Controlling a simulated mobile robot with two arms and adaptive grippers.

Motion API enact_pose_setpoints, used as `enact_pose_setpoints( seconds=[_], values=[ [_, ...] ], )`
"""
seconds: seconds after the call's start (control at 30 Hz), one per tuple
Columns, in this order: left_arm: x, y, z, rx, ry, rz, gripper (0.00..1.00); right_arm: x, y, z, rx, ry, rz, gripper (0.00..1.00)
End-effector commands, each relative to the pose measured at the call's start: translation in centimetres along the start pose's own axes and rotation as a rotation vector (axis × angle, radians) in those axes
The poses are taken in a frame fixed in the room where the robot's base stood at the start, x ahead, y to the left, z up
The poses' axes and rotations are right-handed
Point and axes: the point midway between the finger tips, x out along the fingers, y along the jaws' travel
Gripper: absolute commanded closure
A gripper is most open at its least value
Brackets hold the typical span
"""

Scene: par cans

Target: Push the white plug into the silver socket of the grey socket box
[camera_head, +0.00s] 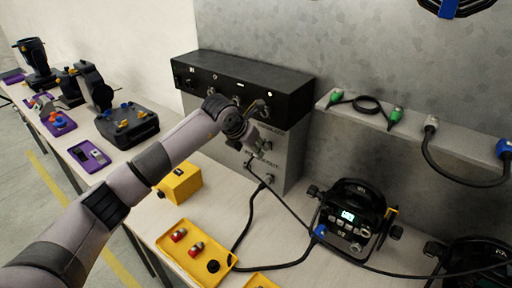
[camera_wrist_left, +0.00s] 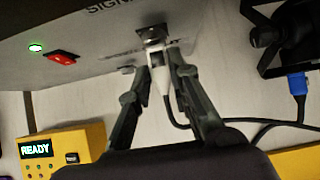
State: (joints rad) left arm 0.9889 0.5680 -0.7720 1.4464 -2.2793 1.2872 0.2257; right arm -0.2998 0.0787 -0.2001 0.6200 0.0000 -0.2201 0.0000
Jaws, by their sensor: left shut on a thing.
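The grey socket box (camera_head: 292,162) stands against the wall under a black unit. Its face also shows in the left wrist view (camera_wrist_left: 95,42). My left gripper (camera_head: 258,148) is in front of that face. In the left wrist view, my left gripper (camera_wrist_left: 160,76) is shut on the white plug (camera_wrist_left: 159,80), one finger on each side. The plug's front end is at the silver socket (camera_wrist_left: 151,36), lined up with it and seemingly touching. I cannot tell how deep it sits. A black cable (camera_wrist_left: 184,124) runs from the plug to the right. My right gripper is out of view.
A yellow box (camera_head: 180,184) stands left of the socket box, with a READY display (camera_wrist_left: 36,148). A yellow tray (camera_head: 170,243) holds red parts. A black lamp unit (camera_head: 350,220) stands to the right. Cables cross the table between them. A shelf (camera_head: 450,146) holds connectors.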

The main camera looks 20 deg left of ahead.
Motion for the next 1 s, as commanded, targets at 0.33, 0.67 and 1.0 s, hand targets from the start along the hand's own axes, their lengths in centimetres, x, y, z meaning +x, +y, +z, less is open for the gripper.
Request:
enact_pose_setpoints(
  seconds=[0.33, 0.67, 1.0],
  values=[
    [0.35, -0.04, 0.44, 0.0, -0.001, -0.001, 1.0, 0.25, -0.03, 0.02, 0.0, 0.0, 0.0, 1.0],
    [0.62, -0.02, 0.86, 0.0, -0.001, -0.001, 1.0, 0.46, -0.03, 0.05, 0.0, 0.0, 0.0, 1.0],
    [0.79, 0.0, 1.05, 0.0, 0.0, 0.0, 1.0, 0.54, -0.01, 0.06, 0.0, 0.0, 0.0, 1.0]
  ],
)
